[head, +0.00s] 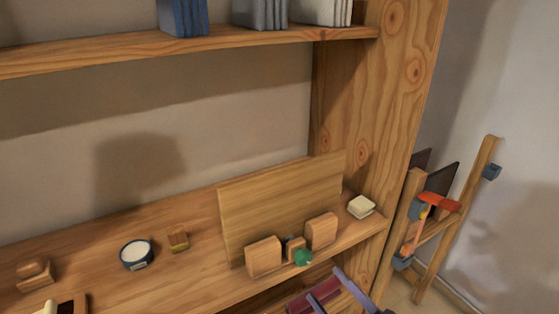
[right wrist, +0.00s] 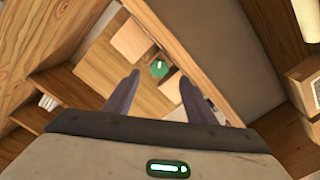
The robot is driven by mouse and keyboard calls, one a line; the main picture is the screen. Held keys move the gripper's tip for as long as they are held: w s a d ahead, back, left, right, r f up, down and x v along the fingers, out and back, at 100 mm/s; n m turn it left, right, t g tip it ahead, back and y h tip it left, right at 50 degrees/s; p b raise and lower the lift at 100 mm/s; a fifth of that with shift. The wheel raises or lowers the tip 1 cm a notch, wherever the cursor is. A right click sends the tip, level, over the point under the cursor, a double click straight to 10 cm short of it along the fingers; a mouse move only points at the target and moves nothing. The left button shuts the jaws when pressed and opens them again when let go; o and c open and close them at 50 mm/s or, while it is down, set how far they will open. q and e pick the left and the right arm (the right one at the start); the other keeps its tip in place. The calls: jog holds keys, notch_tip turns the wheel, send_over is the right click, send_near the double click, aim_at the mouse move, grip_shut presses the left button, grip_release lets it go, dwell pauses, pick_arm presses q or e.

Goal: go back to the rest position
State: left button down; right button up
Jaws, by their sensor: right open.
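My right gripper (head: 328,288) shows at the bottom of the head view, in front of the lower shelf's edge, with its purple fingers apart. In the right wrist view the two fingers of the right gripper (right wrist: 160,88) stand wide apart with nothing held between them. Beyond them is a small green knob (right wrist: 159,68), which also shows in the head view (head: 303,257) between two wooden blocks. The fingers appear clear of it. My left gripper is in neither view.
A wooden board (head: 285,200) leans at the back of the shelf, behind the wooden blocks (head: 263,257). A round tin (head: 136,254), a small wooden block (head: 178,239) and a pale square item (head: 361,206) stand on the shelf. A wooden rack (head: 470,205) with an orange-headed tool stands right.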

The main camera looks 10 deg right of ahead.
jog(key=s+d+f+m+g+h, duration=0.1)
jog(key=s+f+m+g, duration=0.3)
jog(key=s+f, duration=0.4)
jog(key=s+f+m+g+h, duration=0.3)
jog(key=s+f+m, duration=0.3)
jog(key=f, duration=0.6)
jog(key=shift+s+d+f+g, duration=0.25)
jog(key=shift+s+d+g, duration=0.2)
jog(key=shift+s, duration=0.55)
